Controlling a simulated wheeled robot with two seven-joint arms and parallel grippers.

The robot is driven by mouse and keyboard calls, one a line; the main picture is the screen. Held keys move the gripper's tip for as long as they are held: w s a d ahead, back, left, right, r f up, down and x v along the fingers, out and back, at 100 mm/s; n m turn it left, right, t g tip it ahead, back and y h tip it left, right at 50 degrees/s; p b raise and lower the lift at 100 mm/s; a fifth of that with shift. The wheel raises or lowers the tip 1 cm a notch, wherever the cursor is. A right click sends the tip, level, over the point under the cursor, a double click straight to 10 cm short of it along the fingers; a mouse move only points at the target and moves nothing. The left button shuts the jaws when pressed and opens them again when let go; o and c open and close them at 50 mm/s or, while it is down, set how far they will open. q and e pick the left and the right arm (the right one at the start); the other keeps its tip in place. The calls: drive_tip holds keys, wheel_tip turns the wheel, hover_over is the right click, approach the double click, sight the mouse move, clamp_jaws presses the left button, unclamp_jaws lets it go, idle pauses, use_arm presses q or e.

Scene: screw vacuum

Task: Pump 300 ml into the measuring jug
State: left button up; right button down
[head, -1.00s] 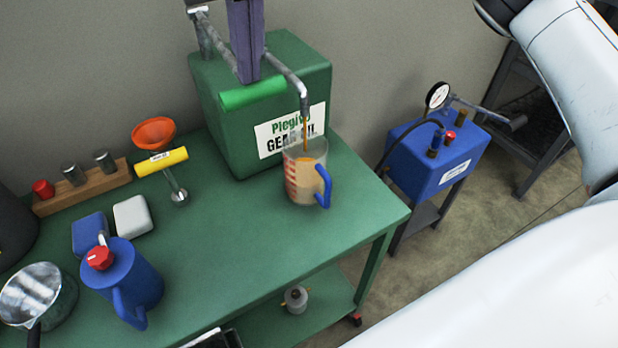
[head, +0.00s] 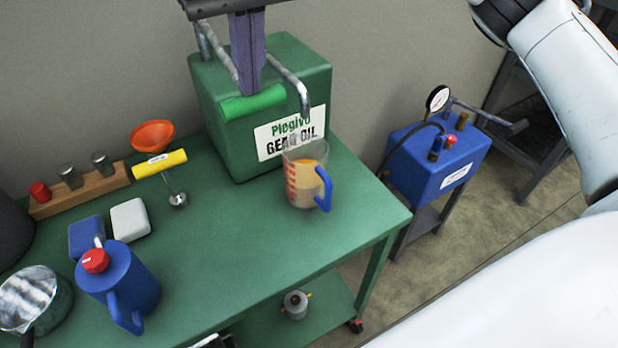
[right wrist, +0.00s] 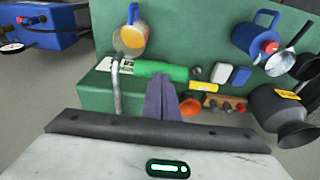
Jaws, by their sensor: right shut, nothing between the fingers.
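The measuring jug (head: 305,180), clear with red marks and a blue handle, stands upright on the green bench below the spout (head: 304,98) of the green gear oil drum (head: 225,120). It holds amber oil; I cannot read the exact level. No stream shows at the spout. The pump's green grip (head: 252,102) is in front of the drum. My right gripper (head: 250,88), with purple fingers, is shut and empty, its tips at this grip. The right wrist view shows the fingers (right wrist: 160,80) beside the green grip (right wrist: 160,70) and the jug (right wrist: 131,38). My left gripper is out of view.
On the bench (head: 225,240) are a blue can (head: 125,285), a metal pan (head: 30,298), an orange funnel (head: 153,135), a yellow-handled tool (head: 160,163) and a wooden rack (head: 85,190). A blue gauge unit (head: 430,165) stands to the right. The bench's front middle is clear.

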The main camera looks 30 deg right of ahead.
wheel_tip(320, 180, up, 6)
drive_tip(key=p, duration=0.5)
drive_tip(key=shift+r+p, duration=1.05)
drive_tip(key=shift+r, duration=1.6)
wheel_tip(320, 180, down, 2)
drive_tip(key=shift+f+b, duration=0.25)
drive_tip(key=shift+b, duration=0.5)
